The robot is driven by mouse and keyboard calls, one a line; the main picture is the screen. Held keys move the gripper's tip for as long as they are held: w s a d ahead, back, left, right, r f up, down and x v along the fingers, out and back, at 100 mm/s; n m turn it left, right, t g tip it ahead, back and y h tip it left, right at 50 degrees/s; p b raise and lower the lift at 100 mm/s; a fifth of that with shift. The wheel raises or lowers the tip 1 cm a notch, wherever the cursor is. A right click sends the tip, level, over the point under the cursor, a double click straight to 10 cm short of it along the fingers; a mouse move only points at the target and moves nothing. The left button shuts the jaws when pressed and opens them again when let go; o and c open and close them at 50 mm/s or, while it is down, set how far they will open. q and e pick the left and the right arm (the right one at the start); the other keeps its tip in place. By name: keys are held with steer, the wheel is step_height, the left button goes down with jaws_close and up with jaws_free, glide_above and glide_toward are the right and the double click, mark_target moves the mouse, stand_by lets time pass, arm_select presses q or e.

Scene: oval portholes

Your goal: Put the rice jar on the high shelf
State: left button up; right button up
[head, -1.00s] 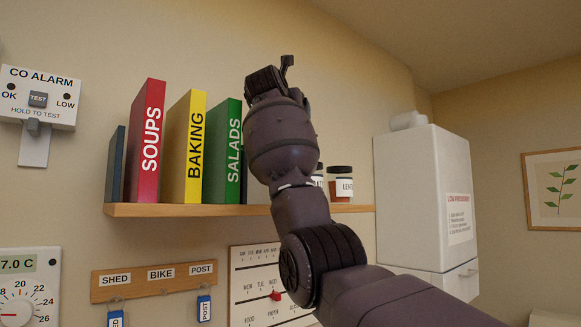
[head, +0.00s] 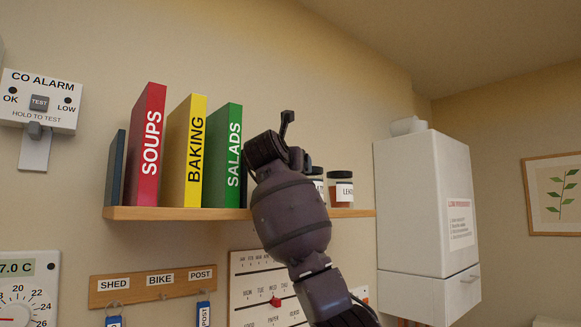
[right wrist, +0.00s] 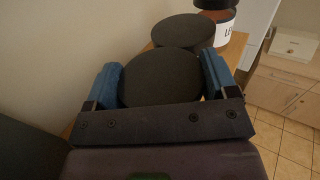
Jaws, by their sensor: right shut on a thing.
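The high wooden shelf (head: 180,213) runs along the wall in the head view. My right gripper (right wrist: 160,80) is in front of it, its blue fingers shut on a jar whose round dark lid (right wrist: 160,76) shows in the right wrist view. The held jar's label and body are hidden, so I cannot read whether it says rice. In the head view my right wrist hides the held jar. I cannot tell whether it touches the shelf. My left gripper is not in view.
Red, yellow and green books (head: 183,150) stand at the shelf's left. A dark-lidded jar (right wrist: 183,32) stands just beyond the held one, and a jar with a partly read "LE" label (head: 341,190) stands farther right. A white boiler (head: 410,200) hangs beside the shelf's right end.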

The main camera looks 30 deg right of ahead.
steer(key=shift+s+a+r, duration=0.1)
steer(key=shift+a, duration=0.05)
steer(key=o, duration=0.9)
steer(key=shift+f, duration=0.2)
steer(key=shift+c, duration=0.2)
steer(key=shift+o, duration=1.4)
steer(key=shift+r, duration=0.1)
steer(key=shift+r, duration=0.1)
steer(key=b+v, duration=0.2)
steer(key=v, duration=0.5)
steer(key=shift+s+a, duration=0.15)
steer(key=shift+a, duration=0.05)
